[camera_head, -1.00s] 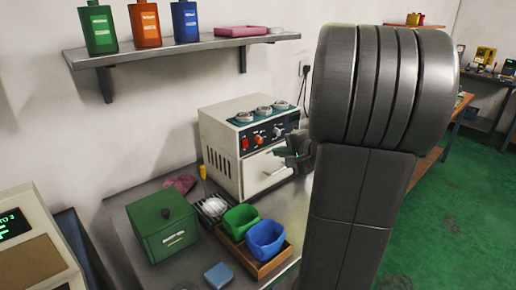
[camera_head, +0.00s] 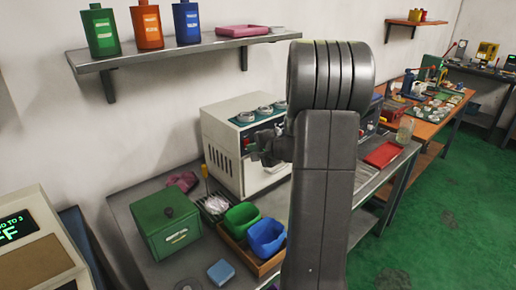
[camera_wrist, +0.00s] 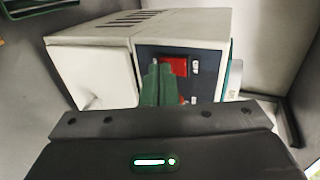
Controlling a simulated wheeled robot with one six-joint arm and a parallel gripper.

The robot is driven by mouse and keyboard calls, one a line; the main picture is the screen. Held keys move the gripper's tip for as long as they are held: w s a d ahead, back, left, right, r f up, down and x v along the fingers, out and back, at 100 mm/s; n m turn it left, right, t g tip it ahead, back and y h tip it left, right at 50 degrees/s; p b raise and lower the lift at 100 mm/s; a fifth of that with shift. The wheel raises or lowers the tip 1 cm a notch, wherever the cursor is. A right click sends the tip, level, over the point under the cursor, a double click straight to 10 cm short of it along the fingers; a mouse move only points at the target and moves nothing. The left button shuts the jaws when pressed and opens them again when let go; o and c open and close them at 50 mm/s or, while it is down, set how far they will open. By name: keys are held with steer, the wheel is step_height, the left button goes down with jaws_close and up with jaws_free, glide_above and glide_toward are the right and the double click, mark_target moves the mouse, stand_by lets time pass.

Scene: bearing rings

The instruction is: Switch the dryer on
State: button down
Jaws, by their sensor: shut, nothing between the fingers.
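The dryer (camera_head: 222,150) is a cream box with a dark control panel and a pale door below it; round pieces sit on its top. In the wrist view, its dark panel (camera_wrist: 206,85) carries a red switch (camera_wrist: 175,65) with white marks beside it. My gripper (camera_head: 259,157) is in front of the panel, over part of it in the head view. Its green fingertips (camera_wrist: 158,84) are together and empty, close beside the red switch in the wrist view. They hide part of the panel, and I cannot tell whether they touch it. The pale door (camera_wrist: 93,78) appears shut.
A green box (camera_head: 165,225), a green bin (camera_head: 242,217) and a blue bin (camera_head: 266,238) in a wooden tray stand in front of the dryer. A shelf with bottles (camera_head: 147,27) hangs above. A red tray (camera_head: 383,154) lies to the right, beyond my arm.

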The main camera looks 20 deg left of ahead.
steer(key=shift+f+b, duration=0.15)
steer(key=shift+b, duration=0.25)
steer(key=shift+w+a+t+b, duration=0.1)
steer(key=shift+a+t+b, duration=0.15)
steer(key=shift+b, duration=0.75)
steer(key=shift+r+p, duration=0.35)
steer(key=shift+r, duration=0.65)
steer(key=shift+d+f, duration=0.1)
